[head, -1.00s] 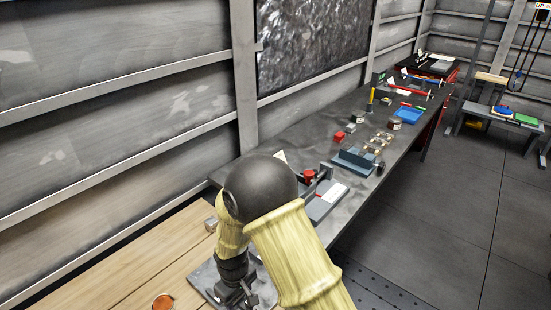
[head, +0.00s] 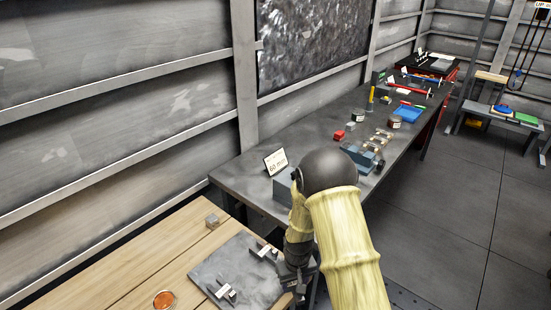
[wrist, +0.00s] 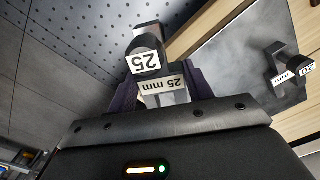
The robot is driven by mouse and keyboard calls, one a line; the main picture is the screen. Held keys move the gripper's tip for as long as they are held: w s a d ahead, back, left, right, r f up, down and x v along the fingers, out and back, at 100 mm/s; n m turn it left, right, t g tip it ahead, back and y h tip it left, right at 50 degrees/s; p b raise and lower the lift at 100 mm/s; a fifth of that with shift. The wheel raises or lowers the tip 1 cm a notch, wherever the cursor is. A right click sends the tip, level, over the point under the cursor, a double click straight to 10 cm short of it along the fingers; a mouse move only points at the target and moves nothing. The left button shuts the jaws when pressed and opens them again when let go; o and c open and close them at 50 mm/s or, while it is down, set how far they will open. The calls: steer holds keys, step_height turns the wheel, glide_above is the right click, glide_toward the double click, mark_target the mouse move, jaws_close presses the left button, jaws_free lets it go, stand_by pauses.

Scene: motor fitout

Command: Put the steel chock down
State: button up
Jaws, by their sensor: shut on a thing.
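The steel chock (wrist: 147,52) is a grey block with white labels reading "25" and "25 mm". In the wrist view my gripper (wrist: 155,85) is shut on it, a dark finger on each side. In the head view my gripper (head: 297,278) is at the right edge of the grey plate (head: 211,272), and my arm largely hides the chock there. Two other labelled chocks stand on the plate, one at the back (head: 262,251) and one at the front (head: 226,293). A chock labelled "20 mm" (wrist: 288,70) shows on the plate in the wrist view.
The plate lies on a wooden table (head: 150,262). A small metal cube (head: 212,220) and a round orange-brown dish (head: 163,299) are left of it. A long dark bench (head: 240,175) behind carries a sign (head: 275,161) and several tools. Perforated flooring (wrist: 90,45) shows beyond the table edge.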

steer(key=d+f+m, duration=0.2)
steer(key=d+m, duration=0.1)
steer(key=d, duration=0.6)
steer(key=shift+w+d+f+m, duration=0.2)
steer(key=shift+w+f+m, duration=0.05)
steer(key=shift+w+m, duration=0.05)
steer(key=shift+d, duration=0.15)
steer(key=shift+a, duration=0.2)
